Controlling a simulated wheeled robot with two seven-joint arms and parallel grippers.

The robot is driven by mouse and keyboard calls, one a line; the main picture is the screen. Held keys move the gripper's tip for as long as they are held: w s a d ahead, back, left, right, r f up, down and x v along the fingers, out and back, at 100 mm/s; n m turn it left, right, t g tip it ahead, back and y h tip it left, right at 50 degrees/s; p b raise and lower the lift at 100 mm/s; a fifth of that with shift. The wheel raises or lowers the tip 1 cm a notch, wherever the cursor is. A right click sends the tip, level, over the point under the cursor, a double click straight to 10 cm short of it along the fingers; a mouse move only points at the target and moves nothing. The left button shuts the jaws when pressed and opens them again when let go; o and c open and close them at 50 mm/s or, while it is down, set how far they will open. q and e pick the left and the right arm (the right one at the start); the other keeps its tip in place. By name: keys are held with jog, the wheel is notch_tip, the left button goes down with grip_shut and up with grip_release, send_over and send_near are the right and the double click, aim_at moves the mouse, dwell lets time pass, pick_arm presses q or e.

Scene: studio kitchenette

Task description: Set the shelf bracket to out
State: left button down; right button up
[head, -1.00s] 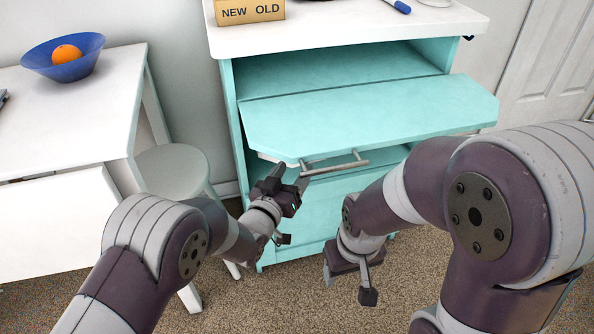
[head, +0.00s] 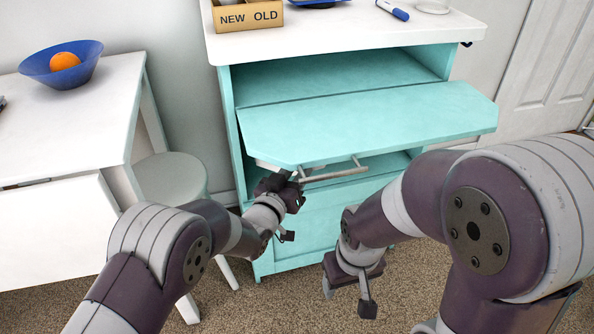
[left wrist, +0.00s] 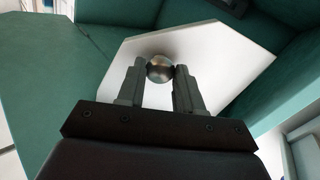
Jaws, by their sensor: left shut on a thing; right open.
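The shelf bracket appears as a metal bar (head: 338,174) on short posts under the raised teal shelf leaf (head: 370,122). My left gripper (head: 292,178) is at the bar's left end, below the leaf's near-left corner. In the left wrist view its two fingers stand on either side of a rounded metal piece (left wrist: 160,68), which looks like part of the bracket, and are shut on it. A pale plate (left wrist: 205,60) lies behind it. My right gripper (head: 347,296) hangs open and empty, low in front of the cabinet.
The teal cabinet (head: 236,150) has a white top with a NEW/OLD box (head: 247,17) and a blue marker (head: 393,10). A stool (head: 172,180) and white table (head: 75,120) stand to the left. Carpet is clear in front.

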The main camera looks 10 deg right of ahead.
pick_arm(q)
jog(key=s+a+m+g+h+p, duration=0.1)
jog(key=a+m+g+h+p, duration=0.4)
jog(key=a+m+g, duration=0.3)
jog(key=shift+s+a+g+h, duration=0.2)
jog(key=shift+a+g+h, duration=0.4)
jog(key=shift+a+g, duration=0.9)
jog(key=shift+d, duration=0.15)
jog(key=c, duration=0.7)
grip_release()
jog(key=shift+c, duration=0.2)
